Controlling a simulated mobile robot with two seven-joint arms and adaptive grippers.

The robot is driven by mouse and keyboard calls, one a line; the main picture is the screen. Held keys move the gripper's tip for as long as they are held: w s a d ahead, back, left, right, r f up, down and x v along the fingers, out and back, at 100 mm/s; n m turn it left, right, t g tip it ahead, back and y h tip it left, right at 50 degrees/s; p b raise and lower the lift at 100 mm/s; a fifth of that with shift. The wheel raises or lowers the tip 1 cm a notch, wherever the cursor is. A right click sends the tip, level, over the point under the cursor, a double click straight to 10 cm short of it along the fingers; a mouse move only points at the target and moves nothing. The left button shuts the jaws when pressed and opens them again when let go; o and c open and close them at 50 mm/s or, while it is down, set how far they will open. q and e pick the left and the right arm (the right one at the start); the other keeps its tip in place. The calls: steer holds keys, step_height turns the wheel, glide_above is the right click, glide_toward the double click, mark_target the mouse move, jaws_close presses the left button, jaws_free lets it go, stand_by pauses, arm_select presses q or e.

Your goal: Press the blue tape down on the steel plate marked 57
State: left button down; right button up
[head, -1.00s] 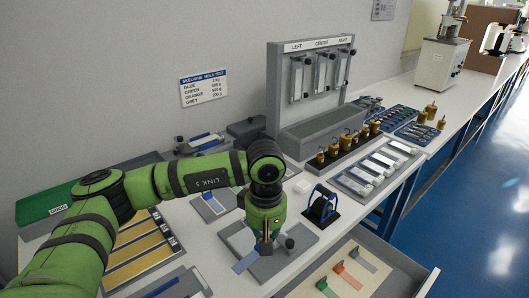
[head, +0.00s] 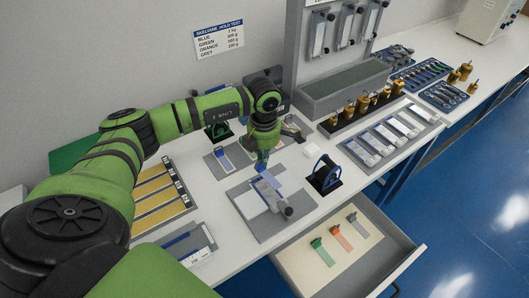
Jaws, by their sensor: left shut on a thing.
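My left gripper (head: 262,158) reaches in from the left and points down over the far edge of a grey board. It is shut on a small piece of blue tape (head: 262,168), which shows just below the fingertips. A steel plate (head: 270,194) lies on the grey board (head: 246,221), just nearer than the tape. Whether the tape touches the plate is hard to tell, and no number is readable on it. A dark knob (head: 288,211) sits at the plate's near end. My right gripper is not in view.
A black and blue tape dispenser (head: 325,173) stands right of the board. An open drawer (head: 297,271) below holds green, orange and grey tabs. Brass weights (head: 362,111) stand in a rack behind, beside a tray of plates (head: 378,143). A grey test stand (head: 345,93) rises at the back.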

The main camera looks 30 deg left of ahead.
arm_select(q)
step_height(320, 180, down, 4)
steer(key=shift+r+b, duration=0.1)
steer(key=shift+b, duration=0.95)
steer(key=shift+w+f+b, duration=0.1)
steer(key=shift+f+b, duration=1.1)
steer(key=shift+f, duration=0.35)
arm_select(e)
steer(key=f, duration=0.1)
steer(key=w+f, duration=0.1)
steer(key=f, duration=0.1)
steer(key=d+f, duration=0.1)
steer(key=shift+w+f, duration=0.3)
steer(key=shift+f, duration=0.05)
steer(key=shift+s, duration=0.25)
arm_select(q)
steer(key=shift+m, duration=0.4)
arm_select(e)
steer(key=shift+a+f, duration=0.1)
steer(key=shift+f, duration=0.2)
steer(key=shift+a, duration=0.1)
arm_select(q)
steer(key=shift+f+b, duration=0.3)
steer(key=shift+b, duration=0.3)
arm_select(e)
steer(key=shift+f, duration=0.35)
arm_select(q)
steer(key=c, duration=1.3)
jaws_free()
steer(key=shift+c, duration=0.2)
